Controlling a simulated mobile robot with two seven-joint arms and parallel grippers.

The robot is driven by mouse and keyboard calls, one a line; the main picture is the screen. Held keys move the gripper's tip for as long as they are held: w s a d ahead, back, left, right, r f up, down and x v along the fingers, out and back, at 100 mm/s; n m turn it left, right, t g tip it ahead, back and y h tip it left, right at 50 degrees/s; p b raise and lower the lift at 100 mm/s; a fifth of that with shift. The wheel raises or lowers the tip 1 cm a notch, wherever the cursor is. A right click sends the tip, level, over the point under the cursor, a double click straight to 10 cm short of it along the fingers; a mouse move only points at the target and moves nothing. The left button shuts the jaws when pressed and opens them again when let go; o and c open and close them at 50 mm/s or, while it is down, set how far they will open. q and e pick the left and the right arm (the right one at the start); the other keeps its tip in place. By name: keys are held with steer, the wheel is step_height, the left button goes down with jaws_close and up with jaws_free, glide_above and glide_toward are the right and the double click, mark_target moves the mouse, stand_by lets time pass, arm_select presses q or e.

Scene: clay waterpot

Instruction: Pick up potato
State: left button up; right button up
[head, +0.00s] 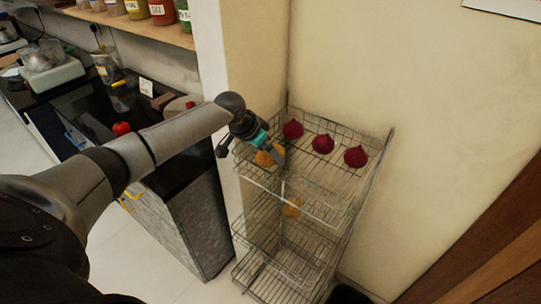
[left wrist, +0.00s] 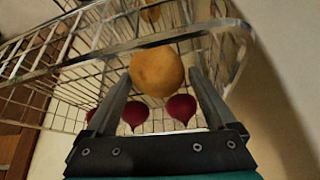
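A round yellow-brown potato (head: 265,158) is at the left end of the wire rack's top basket. It also shows in the left wrist view (left wrist: 157,71), between the fingertips. A second yellow-brown potato (head: 292,207) is lower in the rack, behind wires; part of it shows at the top of the left wrist view (left wrist: 150,11). My left gripper (head: 272,153) is at the upper potato, its fingers spread on either side of it. I cannot tell whether the fingers touch it. My right gripper is not in view.
The wire rack (head: 325,222) has several tiers. Dark red beets (head: 323,143) sit in a row along the back of its top basket. Walls stand behind and left of the rack. A black counter (head: 180,160) with a tomato (head: 121,128) is at left.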

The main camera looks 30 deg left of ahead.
arm_select(q)
steer(key=c, duration=1.1)
steer(key=shift+r, duration=0.1)
steer(key=shift+c, duration=0.2)
